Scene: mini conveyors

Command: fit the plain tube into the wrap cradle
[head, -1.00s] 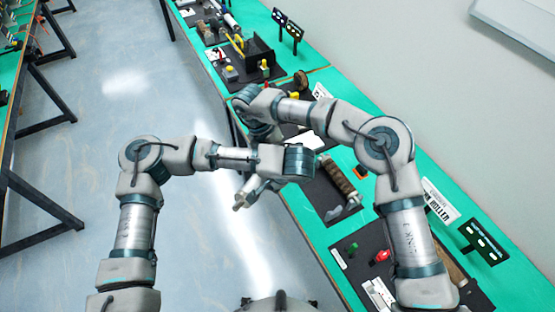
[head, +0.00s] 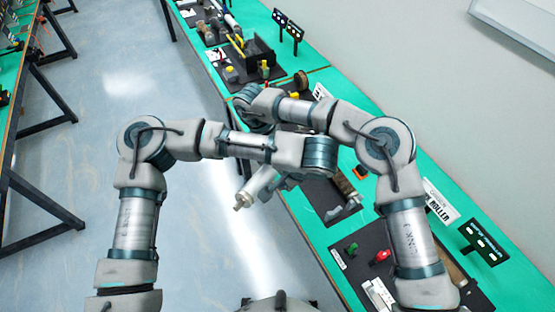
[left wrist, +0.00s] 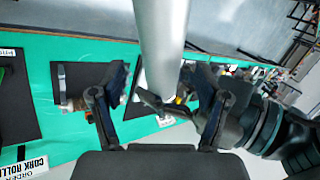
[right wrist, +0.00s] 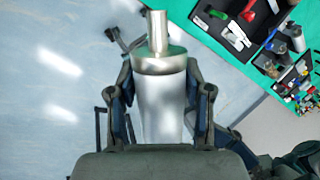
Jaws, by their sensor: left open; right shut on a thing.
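The plain tube (head: 258,187) is a silver cylinder with a thin stub at one end, held tilted over the aisle beside the bench. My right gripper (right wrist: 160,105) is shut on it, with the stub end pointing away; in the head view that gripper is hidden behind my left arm. My left gripper (head: 288,181) is open near the tube's upper part. In the left wrist view the tube (left wrist: 160,35) comes down from the top, lined up with the gap between the open fingers (left wrist: 160,100). I cannot tell which fixture is the wrap cradle.
The green bench (head: 300,225) runs diagonally along the right. A dark board with a brown cork-coloured roll (head: 342,182) lies beside my left gripper. Another board holds a green piece (head: 351,248) and a red piece (head: 380,257).

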